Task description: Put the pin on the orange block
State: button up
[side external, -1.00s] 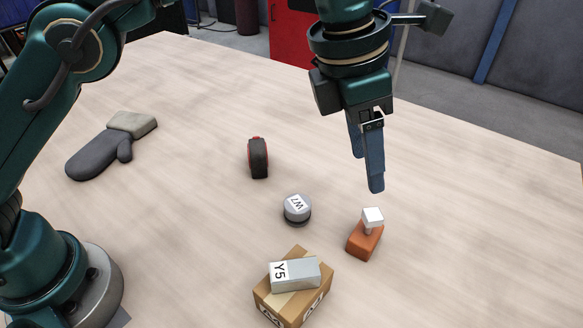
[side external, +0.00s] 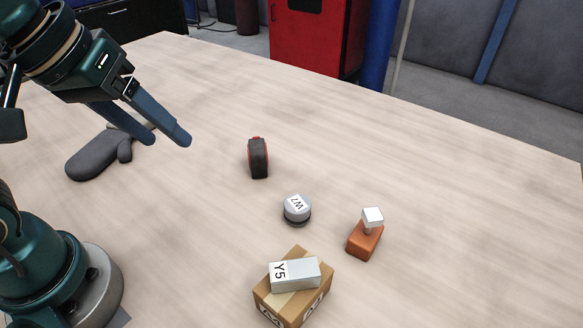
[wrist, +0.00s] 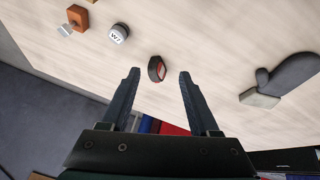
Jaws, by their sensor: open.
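An orange block (side external: 364,243) lies on the table right of centre in the side view. The pin (side external: 372,217), pale with a square white head, stands upright on top of it. In the wrist view the orange block (wrist: 72,17) and the pin (wrist: 64,30) are at the top left. My gripper (side external: 170,142) is open and empty, above the table at the left, well away from the block. In the wrist view its two fingers (wrist: 158,74) are spread apart with nothing held between them.
A grey cylinder marked W7 (side external: 297,210) stands left of the block. A cardboard box (side external: 292,305) carries a grey piece marked Y5 (side external: 300,273). A black and red tape measure (side external: 258,158) stands behind. A grey mitt (side external: 95,158) lies at the left. The table's right side is clear.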

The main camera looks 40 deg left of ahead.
jog(key=s+f+m, duration=0.1)
jog(key=s+a+f+m, duration=0.1)
jog(key=s+f+m, duration=0.1)
jog(key=m, duration=0.1)
jog(key=shift+s+a+f+y, duration=0.2)
jog(key=shift+a+y, duration=0.1)
jog(key=shift+a, duration=0.1)
dwell(0.9)
